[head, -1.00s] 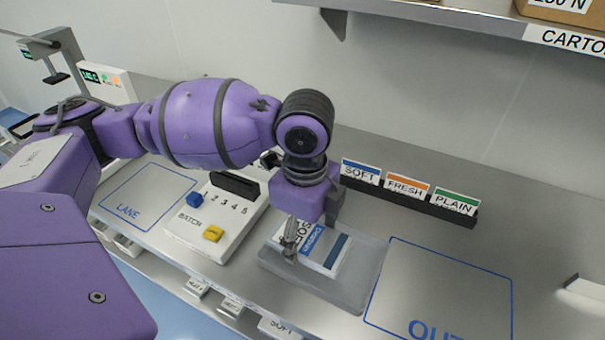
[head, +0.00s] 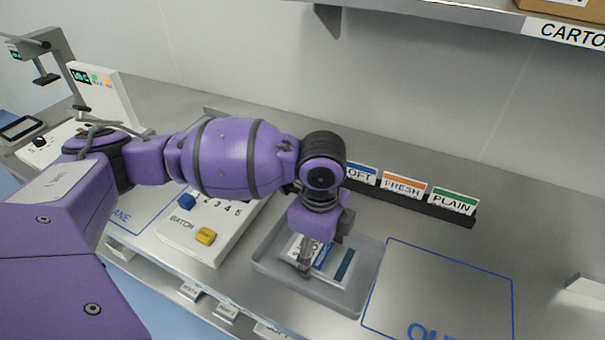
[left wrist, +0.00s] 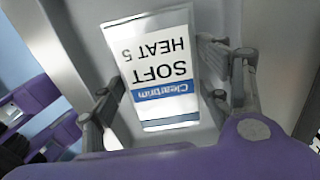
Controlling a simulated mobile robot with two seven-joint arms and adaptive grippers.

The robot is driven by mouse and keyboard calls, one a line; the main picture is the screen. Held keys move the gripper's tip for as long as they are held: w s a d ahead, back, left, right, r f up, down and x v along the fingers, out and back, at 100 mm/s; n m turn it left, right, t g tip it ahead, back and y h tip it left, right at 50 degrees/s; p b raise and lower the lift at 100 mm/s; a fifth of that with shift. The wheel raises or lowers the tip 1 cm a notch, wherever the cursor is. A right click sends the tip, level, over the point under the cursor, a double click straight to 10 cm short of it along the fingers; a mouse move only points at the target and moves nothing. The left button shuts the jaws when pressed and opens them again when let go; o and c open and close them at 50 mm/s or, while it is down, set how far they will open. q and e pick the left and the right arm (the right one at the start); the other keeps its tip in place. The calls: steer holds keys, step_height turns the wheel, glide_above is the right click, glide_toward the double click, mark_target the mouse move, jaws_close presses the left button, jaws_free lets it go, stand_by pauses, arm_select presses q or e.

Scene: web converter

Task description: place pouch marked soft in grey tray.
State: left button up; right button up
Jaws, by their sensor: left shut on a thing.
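The pouch (left wrist: 158,75) is white with a blue band and reads SOFT, HEAT 5 in the left wrist view. In the head view the pouch (head: 343,266) shows partly, with my gripper over its left part. My left gripper (head: 304,268) is shut on the pouch; its fingers lie along the pouch's two sides in the left wrist view (left wrist: 165,115). The grey tray (head: 272,268) is below and around the pouch in the head view. The pouch appears inside the tray's outline, low down; I cannot tell whether it touches the tray floor. My right gripper is not in view.
A marked OUT area (head: 440,285) lies free right of the tray. A BATCH panel (head: 190,240) with blue and yellow buttons is on the left. A dark rack with SOFT, FRESH and PLAIN cards (head: 404,187) stands behind. A shelf (head: 460,22) overhangs at the back.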

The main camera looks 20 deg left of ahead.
mark_target(317, 252)
arm_select(q)
steer(key=shift+f, duration=0.1)
steer(key=o, duration=1.3)
steer(key=shift+c, duration=0.2)
step_height(317, 252, up, 12)
steer(key=p, duration=0.1)
steer(key=shift+r, duration=0.2)
